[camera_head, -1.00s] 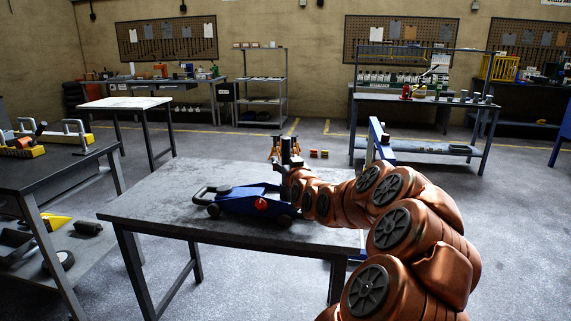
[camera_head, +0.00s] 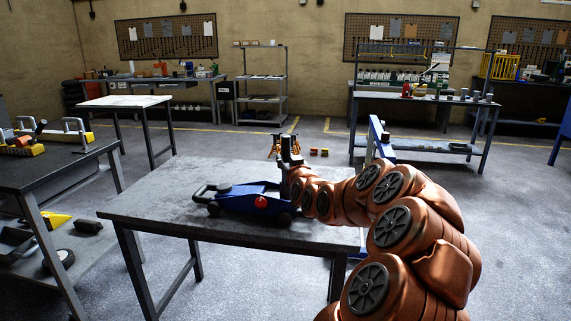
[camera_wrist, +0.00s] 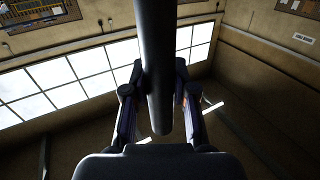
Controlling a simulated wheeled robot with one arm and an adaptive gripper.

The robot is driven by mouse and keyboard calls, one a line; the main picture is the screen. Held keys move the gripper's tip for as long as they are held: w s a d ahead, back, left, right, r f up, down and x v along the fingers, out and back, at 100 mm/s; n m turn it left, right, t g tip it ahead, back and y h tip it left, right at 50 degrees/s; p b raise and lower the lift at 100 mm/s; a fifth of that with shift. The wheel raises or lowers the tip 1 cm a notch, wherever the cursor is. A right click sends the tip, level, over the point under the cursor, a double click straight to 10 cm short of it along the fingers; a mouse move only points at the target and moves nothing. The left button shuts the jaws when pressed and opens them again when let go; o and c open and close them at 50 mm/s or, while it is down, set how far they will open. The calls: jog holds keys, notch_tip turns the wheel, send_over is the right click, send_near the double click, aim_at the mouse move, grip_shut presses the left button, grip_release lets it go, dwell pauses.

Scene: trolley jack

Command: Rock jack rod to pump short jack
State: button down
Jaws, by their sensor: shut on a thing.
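The short blue trolley jack (camera_head: 243,200) lies low on the grey worktable, with a red round mark on its side and dark wheels. In the wrist view a thick dark rod (camera_wrist: 159,60) runs from the top edge down between the fingers. My gripper (camera_wrist: 160,112) is shut on this rod, one finger on each side. Where the rod meets the jack cannot be made out.
The worktable (camera_head: 150,212) has bare room left of and in front of the jack. A dark bench (camera_head: 70,167) with tools stands at the left. Other benches line the back.

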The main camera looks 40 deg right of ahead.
jog(key=shift+f+b, duration=0.1)
jog(key=shift+b, duration=0.2)
jog(key=shift+s+d+f+m+b, duration=0.15)
jog(key=shift+s+m+b, duration=0.2)
jog(key=shift+b, duration=0.35)
jog(key=shift+s+d+m+t+h+b, duration=0.3)
jog(key=shift+s+m+h+b, duration=0.15)
jog(key=shift+b, duration=0.5)
jog(key=shift+s, duration=0.1)
jog(key=shift+d, duration=0.1)
jog(key=s+m+b, duration=0.1)
jog(key=b, duration=0.1)
jog(key=d+m+b, duration=0.1)
jog(key=b, duration=0.1)
jog(key=shift+s+f+t+h, duration=0.25)
jog(key=shift+s+t, duration=0.1)
jog(key=shift+t, duration=0.05)
